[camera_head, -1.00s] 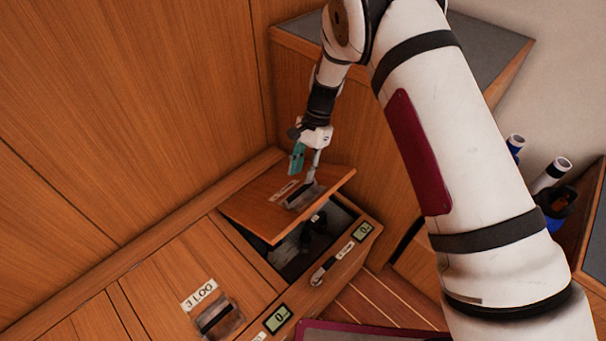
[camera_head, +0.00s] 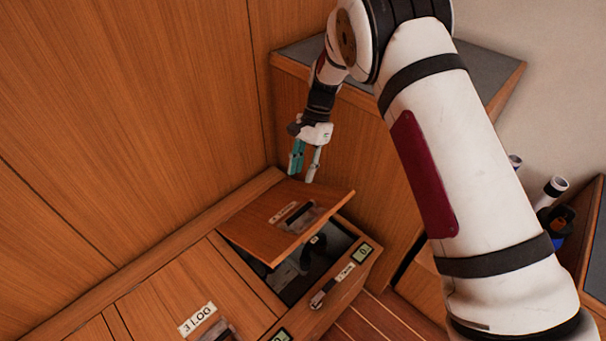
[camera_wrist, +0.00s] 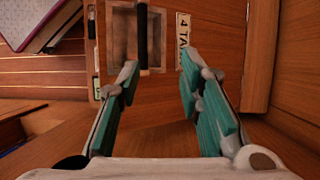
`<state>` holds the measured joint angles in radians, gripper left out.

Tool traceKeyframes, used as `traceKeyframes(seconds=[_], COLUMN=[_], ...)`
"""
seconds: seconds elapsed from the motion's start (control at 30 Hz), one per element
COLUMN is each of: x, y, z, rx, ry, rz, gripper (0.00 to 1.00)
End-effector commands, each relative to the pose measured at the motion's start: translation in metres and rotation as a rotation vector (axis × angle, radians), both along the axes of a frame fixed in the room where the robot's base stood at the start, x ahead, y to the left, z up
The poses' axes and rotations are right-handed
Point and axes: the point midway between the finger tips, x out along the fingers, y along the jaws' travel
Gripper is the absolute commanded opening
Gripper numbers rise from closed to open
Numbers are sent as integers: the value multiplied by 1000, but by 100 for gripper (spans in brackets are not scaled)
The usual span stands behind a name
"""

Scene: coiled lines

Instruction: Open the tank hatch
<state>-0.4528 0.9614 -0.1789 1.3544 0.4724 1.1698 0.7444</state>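The tank hatch (camera_head: 258,226) is a wooden lid at the right end of the bench row. It is tilted partly open, with its front edge raised above a dark opening. It has a white label and a recessed pull with a dark bar. In the wrist view the hatch (camera_wrist: 165,95) shows part of its label, "4 TA", and the dark bar lies beyond my fingertips. My gripper (camera_head: 302,175) is above the hatch, near its back edge. In the wrist view my gripper (camera_wrist: 157,78) has its teal-padded fingers spread, with nothing between them.
Another closed hatch labelled "3 LOG" (camera_head: 165,295) lies to the left. A small display (camera_head: 363,252) and a latch-like part (camera_head: 322,293) are on the bench front. Wooden panels close in behind and left. A grey-topped cabinet (camera_head: 475,85) stands behind my arm.

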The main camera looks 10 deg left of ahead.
Motion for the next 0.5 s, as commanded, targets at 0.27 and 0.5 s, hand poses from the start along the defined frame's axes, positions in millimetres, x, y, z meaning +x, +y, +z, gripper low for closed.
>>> traceKeyframes(seconds=[0.27,0.5], x=[9,13], y=[1,1], z=[15,23], rx=[2,1], ry=[0,0], rz=[-2,-1], gripper=[33,33])
